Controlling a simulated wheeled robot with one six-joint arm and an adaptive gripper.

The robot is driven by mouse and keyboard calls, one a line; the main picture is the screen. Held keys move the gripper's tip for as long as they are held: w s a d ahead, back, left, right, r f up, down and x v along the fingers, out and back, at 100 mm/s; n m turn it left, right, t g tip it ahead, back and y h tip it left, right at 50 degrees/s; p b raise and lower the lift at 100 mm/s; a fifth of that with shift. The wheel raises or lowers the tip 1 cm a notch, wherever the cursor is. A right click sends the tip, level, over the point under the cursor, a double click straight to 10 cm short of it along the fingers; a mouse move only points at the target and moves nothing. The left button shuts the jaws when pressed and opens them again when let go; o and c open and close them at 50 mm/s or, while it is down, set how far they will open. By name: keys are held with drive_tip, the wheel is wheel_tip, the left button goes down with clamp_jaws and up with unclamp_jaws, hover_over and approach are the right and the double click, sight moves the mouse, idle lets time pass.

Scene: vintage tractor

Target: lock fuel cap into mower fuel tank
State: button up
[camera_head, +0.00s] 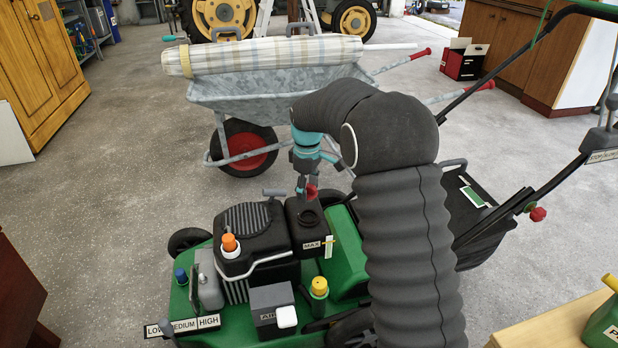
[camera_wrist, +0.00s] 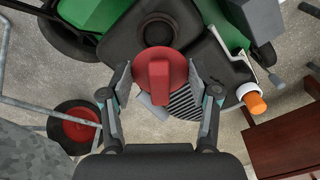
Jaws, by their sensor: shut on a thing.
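The red fuel cap (camera_wrist: 160,78) is held between the two fingers of my gripper (camera_wrist: 159,82), its raised grip bar facing the wrist camera. In the head view the cap (camera_head: 311,192) shows small and red below my gripper (camera_head: 308,183), close to the tank's filler opening. The mower fuel tank (camera_head: 308,237) is a black box with a MAX label. Its round dark opening (camera_wrist: 158,31) is uncovered and lies just beyond the cap in the wrist view. The cap is apart from the opening, offset to one side. The exact height gap cannot be told.
The green mower (camera_head: 350,255) carries a black engine (camera_head: 250,235) with an orange-capped filler (camera_head: 229,246) beside the tank. A yellow cap (camera_head: 319,286) stands in front. A wheelbarrow (camera_head: 250,95) with a rolled cloth is behind. A wooden cabinet (camera_head: 45,60) stands at left.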

drive_tip(key=shift+w+a+r, duration=0.1)
drive_tip(key=shift+w, duration=0.05)
drive_tip(key=shift+d, duration=0.35)
drive_tip(key=shift+f+b, duration=1.45)
drive_tip(key=shift+f, duration=1.55)
